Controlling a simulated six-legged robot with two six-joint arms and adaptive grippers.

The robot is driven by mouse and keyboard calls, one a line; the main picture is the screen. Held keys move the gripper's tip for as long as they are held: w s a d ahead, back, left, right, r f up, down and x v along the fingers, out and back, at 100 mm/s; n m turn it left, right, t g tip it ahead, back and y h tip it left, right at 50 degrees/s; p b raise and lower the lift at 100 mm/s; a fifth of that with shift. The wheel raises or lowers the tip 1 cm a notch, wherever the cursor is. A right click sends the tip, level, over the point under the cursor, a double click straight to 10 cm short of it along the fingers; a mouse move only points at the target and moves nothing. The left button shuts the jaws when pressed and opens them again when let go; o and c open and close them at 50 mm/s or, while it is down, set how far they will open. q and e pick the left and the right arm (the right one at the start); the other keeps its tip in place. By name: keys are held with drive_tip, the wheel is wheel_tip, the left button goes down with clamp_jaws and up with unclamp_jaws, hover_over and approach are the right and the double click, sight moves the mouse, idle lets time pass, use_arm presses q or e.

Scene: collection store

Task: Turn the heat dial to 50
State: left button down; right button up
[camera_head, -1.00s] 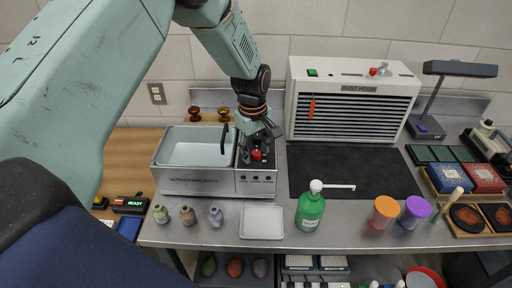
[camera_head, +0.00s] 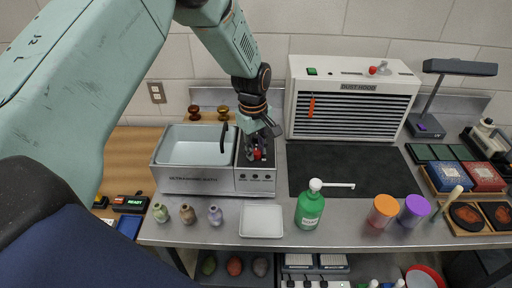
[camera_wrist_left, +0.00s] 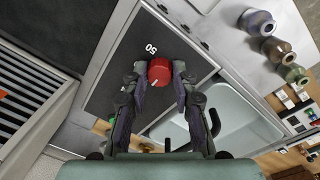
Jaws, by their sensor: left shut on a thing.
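The red heat dial (camera_wrist_left: 159,72) sits on the dark top of the ultrasonic bath's control panel (camera_head: 255,178). A white number 50 (camera_wrist_left: 151,48) is printed beside it in the left wrist view. A short white mark shows on the dial, on the side away from the 50. My left gripper (camera_wrist_left: 160,69) points down and is shut on the dial, with one fingertip on each side. In the head view the dial (camera_head: 257,154) shows small and red between the fingers of the left gripper (camera_head: 257,152). My right gripper is not in view.
The bath's open grey basin (camera_head: 193,148) is left of the panel. A white dust hood (camera_head: 350,102) stands at the back right. A white tray (camera_head: 261,221), a green pump bottle (camera_head: 310,208) and small vases (camera_head: 187,214) stand at the front. The dark mat (camera_head: 350,172) is clear.

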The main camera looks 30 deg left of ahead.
use_arm(q)
drive_tip(key=m, duration=0.4)
drive_tip(key=shift+w+a+m, duration=0.1)
drive_tip(key=shift+m, duration=0.3)
drive_tip(key=m, duration=0.6)
drive_tip(key=shift+w+m, duration=0.1)
drive_tip(key=shift+m, duration=0.2)
drive_tip(key=m, duration=0.6)
drive_tip(key=shift+w+r+g+b, duration=0.1)
drive_tip(key=shift+g+b, duration=0.2)
drive_tip(key=shift+g, duration=0.1)
drive_tip(key=m, duration=0.5)
drive_tip(key=shift+m, duration=0.3)
